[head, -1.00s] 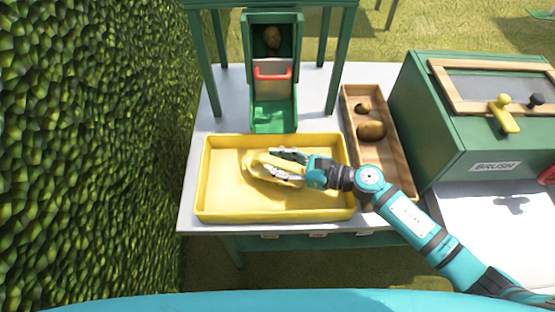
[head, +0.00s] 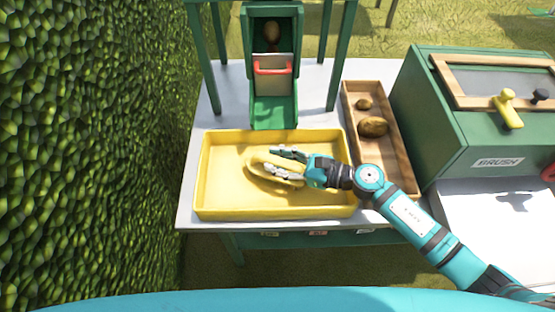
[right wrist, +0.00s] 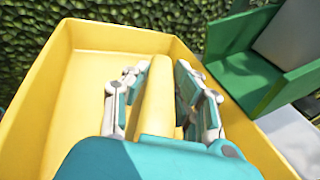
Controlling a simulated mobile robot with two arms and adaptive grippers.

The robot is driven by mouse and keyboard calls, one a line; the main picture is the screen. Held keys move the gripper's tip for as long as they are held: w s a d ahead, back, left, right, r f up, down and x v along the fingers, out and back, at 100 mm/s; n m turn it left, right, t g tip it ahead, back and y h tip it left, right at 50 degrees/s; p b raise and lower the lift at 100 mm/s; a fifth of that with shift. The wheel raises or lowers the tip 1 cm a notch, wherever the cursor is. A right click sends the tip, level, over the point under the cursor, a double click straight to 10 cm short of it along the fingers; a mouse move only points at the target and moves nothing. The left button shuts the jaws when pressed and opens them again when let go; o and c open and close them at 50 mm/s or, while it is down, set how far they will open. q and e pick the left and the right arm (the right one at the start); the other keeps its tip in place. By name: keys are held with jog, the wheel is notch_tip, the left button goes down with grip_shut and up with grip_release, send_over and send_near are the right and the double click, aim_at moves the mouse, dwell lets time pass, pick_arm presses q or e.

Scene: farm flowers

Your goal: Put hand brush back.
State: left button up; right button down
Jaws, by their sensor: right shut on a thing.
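The hand brush (head: 258,163) appears as a yellow piece low in the yellow tray (head: 225,212), hard to separate from the tray by colour. My right gripper (head: 282,162) is over the tray, with its fingers on either side of the yellow piece. In the right wrist view, the yellow handle (right wrist: 155,92) runs between the two fingers of the right gripper (right wrist: 155,85), which is shut on it. The bristles are hidden, and I cannot tell whether the brush touches the tray floor. My left gripper is not in view.
A green chute (head: 273,105) with a red handle stands behind the tray. A wooden box (head: 401,170) with brown potato-like lumps is to its right. A hedge (head: 90,150) lies left.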

jog(key=shift+f, duration=0.2)
jog(key=c, duration=1)
grip_release()
jog(key=shift+r, duration=0.1)
